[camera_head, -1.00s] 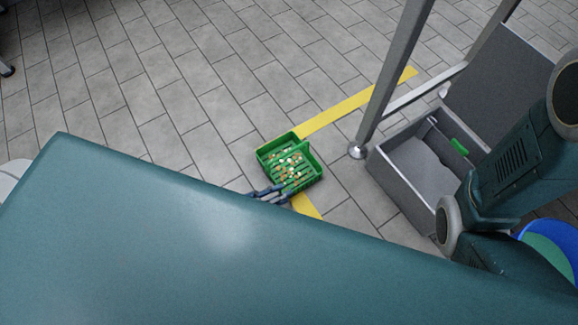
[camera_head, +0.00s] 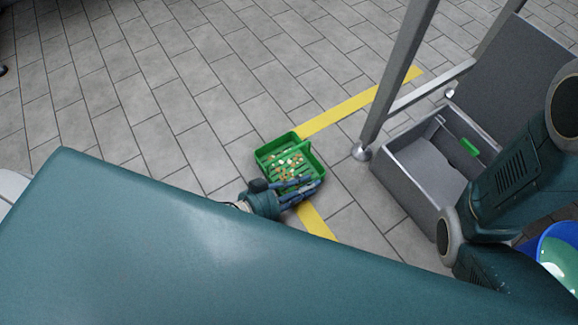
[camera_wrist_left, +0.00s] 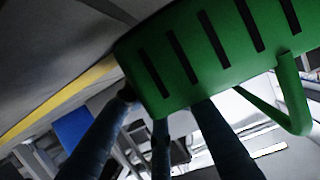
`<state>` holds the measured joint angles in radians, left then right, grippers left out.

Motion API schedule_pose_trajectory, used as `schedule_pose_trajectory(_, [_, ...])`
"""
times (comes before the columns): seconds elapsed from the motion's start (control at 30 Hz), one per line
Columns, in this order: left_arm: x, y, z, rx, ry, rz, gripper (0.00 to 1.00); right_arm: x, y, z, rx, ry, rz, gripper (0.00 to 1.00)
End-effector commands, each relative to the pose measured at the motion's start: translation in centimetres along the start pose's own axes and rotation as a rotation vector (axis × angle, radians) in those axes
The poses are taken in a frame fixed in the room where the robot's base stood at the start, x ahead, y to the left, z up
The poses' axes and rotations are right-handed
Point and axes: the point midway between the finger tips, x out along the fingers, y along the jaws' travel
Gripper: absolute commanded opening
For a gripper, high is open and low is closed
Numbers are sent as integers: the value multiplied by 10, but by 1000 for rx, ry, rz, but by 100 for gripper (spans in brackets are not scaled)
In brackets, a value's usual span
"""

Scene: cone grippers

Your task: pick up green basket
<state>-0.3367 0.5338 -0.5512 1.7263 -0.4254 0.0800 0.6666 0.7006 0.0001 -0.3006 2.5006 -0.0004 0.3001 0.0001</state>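The green basket (camera_head: 268,152) sits on the tiled floor, on the yellow line, with small pale and orange pieces inside. My left gripper (camera_head: 308,188) reaches over its near side, and its dark blue fingers cover part of that edge. In the left wrist view the slotted green basket (camera_wrist_left: 205,45) fills the top, with its handle at the right. The fingers of my left gripper (camera_wrist_left: 165,112) are spread and reach up to the basket's edge. I cannot tell whether they touch it. My right gripper is out of view.
An open grey box (camera_head: 405,190) stands right of the basket, beside a metal frame post (camera_head: 395,80). A blue bin (camera_head: 560,245) is at the right edge. A yellow floor line (camera_head: 360,103) runs past the basket. Open floor lies at the upper left.

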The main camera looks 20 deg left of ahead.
Motion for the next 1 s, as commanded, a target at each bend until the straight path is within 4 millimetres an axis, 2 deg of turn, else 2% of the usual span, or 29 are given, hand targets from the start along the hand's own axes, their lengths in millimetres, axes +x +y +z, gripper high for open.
schedule_pose_trajectory(0.03, [0, 0, 0, 0, 0, 0, 18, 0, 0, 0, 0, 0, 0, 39])
schedule_pose_trajectory(0.13, [0, 0, 0, 0, 0, 0, 0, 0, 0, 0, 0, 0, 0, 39])
schedule_pose_trajectory(0.63, [-3, 0, -7, 1, 1, 0, 0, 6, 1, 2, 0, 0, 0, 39])
schedule_pose_trajectory(0.77, [-7, 0, -19, 2, 1, 0, 0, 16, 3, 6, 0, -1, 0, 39])
schedule_pose_trajectory(1.0, [-23, 0, -63, 1, 2, 0, 0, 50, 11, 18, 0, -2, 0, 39])
